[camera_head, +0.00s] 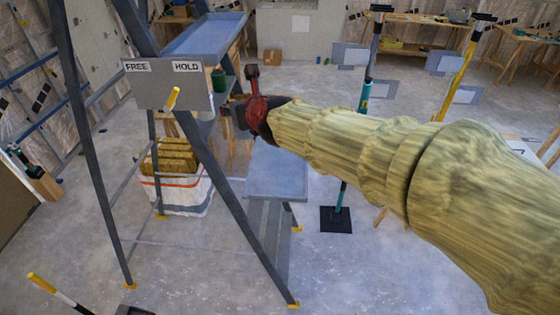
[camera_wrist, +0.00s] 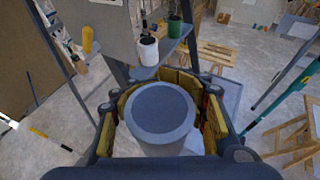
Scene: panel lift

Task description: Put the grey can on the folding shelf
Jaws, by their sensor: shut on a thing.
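In the wrist view, my gripper (camera_wrist: 160,100) is shut on the grey can (camera_wrist: 158,108), with its yellow-padded fingers around the can's sides. The can's round lid faces the camera. In the head view, my gripper (camera_head: 243,115) is beside the stand's right leg, and I cannot make out the can there. A blue-grey shelf behind the sign panel holds a green can (camera_head: 219,80) and a white can (camera_head: 206,106). The wrist view also shows this shelf (camera_wrist: 187,32), beyond the held can. I cannot tell whether this or another platform is the folding shelf.
A panel marked FREE and HOLD (camera_head: 168,88) carries a yellow lever (camera_head: 173,98). A blue-grey tray (camera_head: 205,38) is higher up, and a low platform (camera_head: 275,175) is below my gripper. Teal (camera_head: 365,95) and yellow (camera_head: 459,75) props stand to the right.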

